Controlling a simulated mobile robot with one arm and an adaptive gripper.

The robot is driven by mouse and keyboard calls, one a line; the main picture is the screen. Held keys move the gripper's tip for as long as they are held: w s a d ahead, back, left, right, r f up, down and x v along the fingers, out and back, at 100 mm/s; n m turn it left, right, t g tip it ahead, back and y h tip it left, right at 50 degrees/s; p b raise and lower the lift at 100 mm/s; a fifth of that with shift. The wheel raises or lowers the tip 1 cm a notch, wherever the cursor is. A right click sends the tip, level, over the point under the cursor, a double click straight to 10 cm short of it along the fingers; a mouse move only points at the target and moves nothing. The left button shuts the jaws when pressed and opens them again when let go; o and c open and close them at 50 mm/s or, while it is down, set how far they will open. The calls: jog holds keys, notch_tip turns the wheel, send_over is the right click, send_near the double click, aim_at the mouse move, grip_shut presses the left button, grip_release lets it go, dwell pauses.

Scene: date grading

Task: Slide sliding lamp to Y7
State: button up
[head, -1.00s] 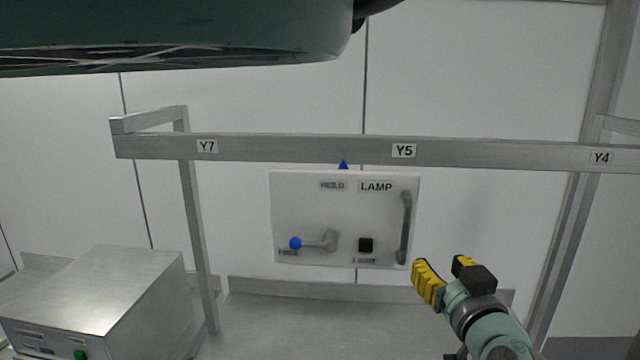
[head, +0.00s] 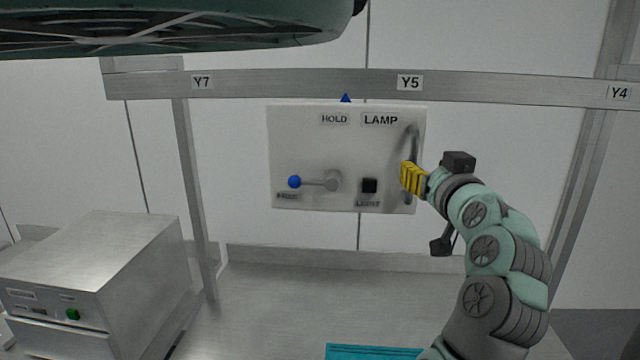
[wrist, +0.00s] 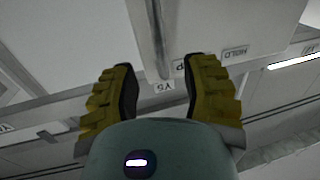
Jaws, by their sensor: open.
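The sliding lamp (head: 300,150) is a pale panel hanging below a metal rail (head: 290,84). A blue pointer (head: 346,98) on its top edge stands between the Y7 label (head: 202,82) and the Y5 label (head: 410,82), nearer Y5. A blue-knobbed lever (head: 313,183) points left, below a HOLD label. A grey vertical handle (head: 411,140) is on the panel's right side. My gripper (head: 410,179) has yellow fingers and is at the handle's lower part. In the wrist view, my gripper (wrist: 162,85) is open, with the handle (wrist: 157,40) showing between the fingers; contact cannot be told.
A metal box (head: 95,265) with a green button stands at the lower left. A rail post (head: 190,190) rises beside it. The Y4 label (head: 619,92) is at the rail's right. A teal object (head: 372,352) lies at the bottom edge. The rail left of the panel looks clear.

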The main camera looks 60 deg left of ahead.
aim_at(415, 161)
jog(key=b+x, duration=0.1)
jog(key=b, duration=0.2)
jog(key=shift+w+a, duration=0.1)
jog(key=shift+a, duration=0.3)
jog(key=shift+p+x, duration=0.8)
jog(key=shift+x, duration=1.7)
jog(key=shift+w, duration=0.1)
grip_shut()
